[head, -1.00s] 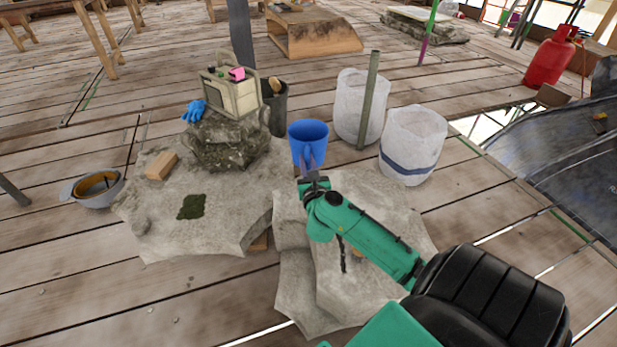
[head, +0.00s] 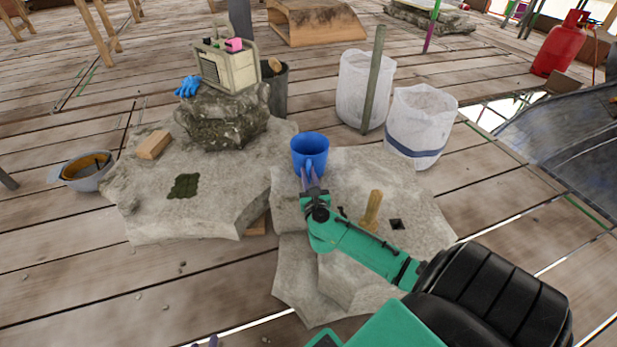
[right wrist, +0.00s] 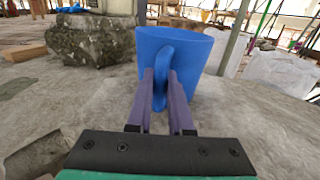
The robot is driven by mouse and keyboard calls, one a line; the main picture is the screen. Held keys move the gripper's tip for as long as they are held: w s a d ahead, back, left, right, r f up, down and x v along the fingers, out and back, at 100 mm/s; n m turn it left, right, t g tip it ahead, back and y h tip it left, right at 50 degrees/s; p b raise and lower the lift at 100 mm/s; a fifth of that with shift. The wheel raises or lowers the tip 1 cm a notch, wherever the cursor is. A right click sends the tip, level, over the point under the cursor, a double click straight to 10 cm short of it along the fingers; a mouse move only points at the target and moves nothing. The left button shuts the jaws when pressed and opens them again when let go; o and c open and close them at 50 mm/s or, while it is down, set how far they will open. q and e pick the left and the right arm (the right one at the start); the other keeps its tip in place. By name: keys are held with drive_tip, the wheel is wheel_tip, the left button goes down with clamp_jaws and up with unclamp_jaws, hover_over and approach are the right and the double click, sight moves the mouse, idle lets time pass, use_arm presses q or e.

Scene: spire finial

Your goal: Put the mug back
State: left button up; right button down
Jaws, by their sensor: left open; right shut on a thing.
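The blue mug (head: 310,150) is upright at the far edge of the right pale stone slab (head: 345,165). My right gripper (head: 311,180) is shut on its handle from the near side. In the right wrist view the purple fingers (right wrist: 166,95) close around the handle of the mug (right wrist: 205,45). The mug's base is low against the slab, but I cannot tell whether it touches. Purple tips of my left gripper (head: 207,342) just show at the bottom edge of the head view. They are apart and away from the mug.
A radio (head: 228,68) stands on a mossy rock (head: 220,122), beside a blue glove (head: 187,86) and a dark bucket (head: 277,90). White sacks (head: 420,125) stand behind the right slab. A wooden piece (head: 373,208) and a dark patch (head: 396,224) are right of my forearm.

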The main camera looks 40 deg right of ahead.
drive_tip(key=shift+r, duration=0.15)
drive_tip(key=c, duration=0.8)
unclamp_jaws()
